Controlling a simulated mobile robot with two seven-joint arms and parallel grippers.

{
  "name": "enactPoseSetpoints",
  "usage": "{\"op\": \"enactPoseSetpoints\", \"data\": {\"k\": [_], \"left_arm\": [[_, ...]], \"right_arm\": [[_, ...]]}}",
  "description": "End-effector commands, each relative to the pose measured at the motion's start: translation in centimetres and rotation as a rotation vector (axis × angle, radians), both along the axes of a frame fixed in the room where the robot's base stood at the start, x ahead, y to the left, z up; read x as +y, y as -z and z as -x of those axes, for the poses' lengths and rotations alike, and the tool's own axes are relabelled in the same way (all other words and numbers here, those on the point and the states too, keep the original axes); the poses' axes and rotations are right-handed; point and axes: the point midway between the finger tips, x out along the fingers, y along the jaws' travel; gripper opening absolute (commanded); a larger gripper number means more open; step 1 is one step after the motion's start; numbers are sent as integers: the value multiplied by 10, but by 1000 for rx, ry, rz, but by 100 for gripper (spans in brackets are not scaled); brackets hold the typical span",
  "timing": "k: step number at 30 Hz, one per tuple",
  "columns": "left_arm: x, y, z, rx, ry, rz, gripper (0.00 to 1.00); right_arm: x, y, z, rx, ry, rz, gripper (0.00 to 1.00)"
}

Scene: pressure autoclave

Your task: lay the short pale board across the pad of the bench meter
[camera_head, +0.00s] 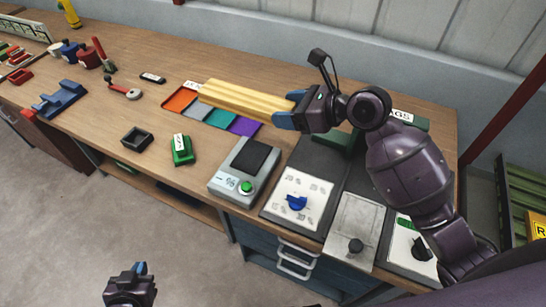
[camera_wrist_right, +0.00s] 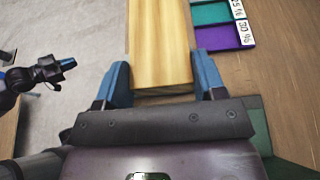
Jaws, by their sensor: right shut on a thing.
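The short pale board (camera_head: 245,98) is a yellowish wooden piece, held out to the left of my right gripper (camera_head: 288,113) over the back half of the bench. In the right wrist view, the board (camera_wrist_right: 162,40) sits between the blue fingers of my right gripper (camera_wrist_right: 163,78), which is shut on its near end. The pad is bare, nearer the front edge than the board. My left gripper (camera_head: 139,268) is low in front of the bench; its finger gap is unclear.
Coloured trays (camera_head: 218,116) lie below the board. A green block (camera_head: 182,152) and a black square holder (camera_head: 137,139) stand left of the meter. A panel with a blue knob (camera_head: 297,203) is right of it.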

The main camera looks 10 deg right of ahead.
Motion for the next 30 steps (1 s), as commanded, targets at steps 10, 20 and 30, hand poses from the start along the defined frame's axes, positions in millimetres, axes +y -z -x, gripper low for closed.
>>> {"op": "enactPoseSetpoints", "data": {"k": [10,20,30], "left_arm": [[0,12,-1,0,1,-1,0],[-1,18,-5,-9,4,0,0],[-1,25,-6,-11,5,-1,0]], "right_arm": [[0,80,0,3,2,-1,33],[0,129,0,0,3,-1,33],[0,158,0,2,3,-1,33]]}}
